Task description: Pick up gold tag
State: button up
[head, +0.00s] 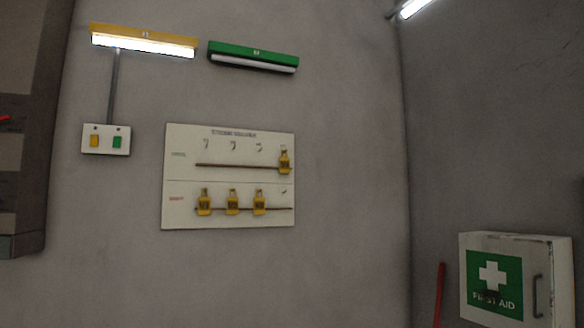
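Several gold tags hang on a white wall board with two rows. One gold tag (284,162) hangs at the right end of the upper rail. In the lower row, gold tags hang at the left (204,202), the middle (232,202) and the right (259,202). The white board (180,148) is fixed flat on the grey wall. Other positions in the upper row show only small hook-like marks. The lettering on the board is too small to read. My gripper is not in view.
Above the board are a lit yellow lamp (143,33) and an unlit green lamp (254,50). A switch plate (106,150) is left of the board. A first aid cabinet (560,262) and a red bar (439,296) are at lower right.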

aim_at(283, 162)
jog(key=i, duration=0.95)
jog(key=u, duration=4.55)
jog(key=i, duration=0.1)
jog(key=z, duration=2.95)
